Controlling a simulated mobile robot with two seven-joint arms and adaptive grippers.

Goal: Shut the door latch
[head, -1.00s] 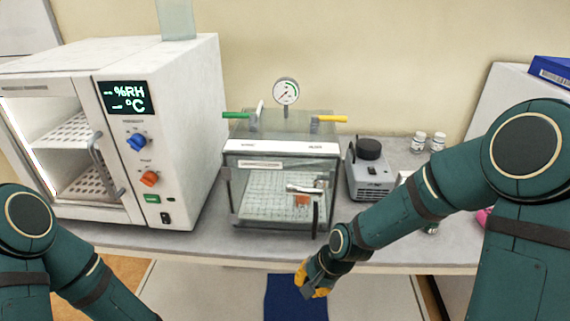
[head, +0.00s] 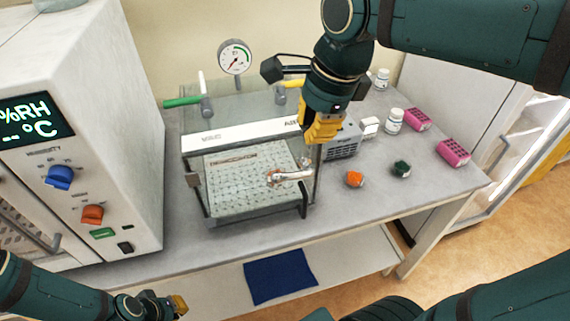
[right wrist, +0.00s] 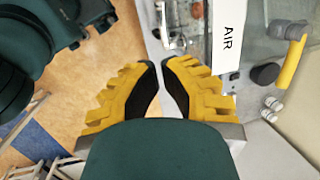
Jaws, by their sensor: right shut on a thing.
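The glass-fronted vacuum chamber (head: 238,135) stands on the bench. Its door (head: 235,190) looks flush with the front, but I cannot tell whether it is fully seated. The metal door latch (head: 292,176) sits at the door's right side, with a dark bar (head: 304,200) hanging below. My right gripper (head: 322,138) is above the chamber's right front corner, apart from the latch. In the right wrist view its fingertips (right wrist: 161,66) are nearly together; what they hold cannot be made out. The latch (right wrist: 172,28) shows beyond them. My left gripper (head: 180,305) is low at the left, its jaws unclear.
A humidity oven (head: 125,130) stands left of the chamber. A pump (head: 343,142), white bottles (head: 394,121), pink racks (head: 453,152), and orange (head: 354,178) and green (head: 402,168) pieces lie to the right. A green valve handle (head: 183,101) sticks out at the chamber's upper left.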

